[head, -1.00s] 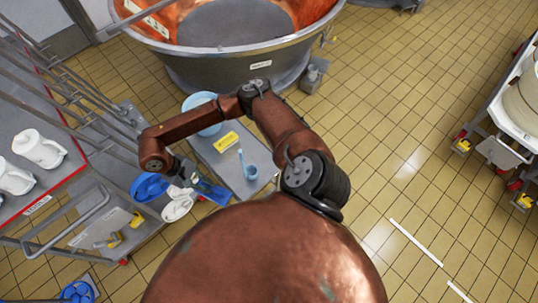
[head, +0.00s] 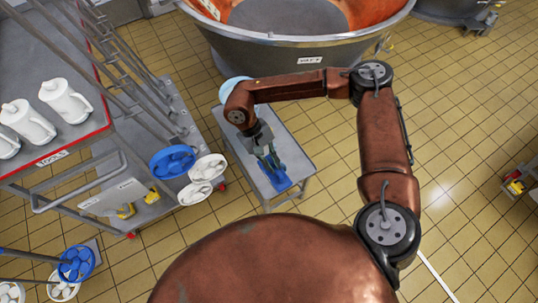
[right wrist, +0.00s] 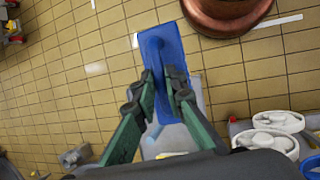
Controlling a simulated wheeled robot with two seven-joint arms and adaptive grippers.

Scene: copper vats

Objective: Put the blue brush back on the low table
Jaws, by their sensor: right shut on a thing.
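My right gripper (head: 268,158) is shut on the blue brush (head: 279,183). In the head view they are over the near part of the grey low table (head: 293,153). In the right wrist view the brush (right wrist: 164,45) is a flat blue block, pinched between the green-and-black fingers (right wrist: 165,88). The table (right wrist: 182,138) shows below and behind it there. The brush looks apart from the tabletop, but the height of the gap is unclear. My left gripper is not in view.
A light-blue bucket (head: 233,86) is at the table's far left, partly behind my arm. A light-blue handle (right wrist: 153,131) shows in the right wrist view. A copper vat (head: 300,45) stands beyond.

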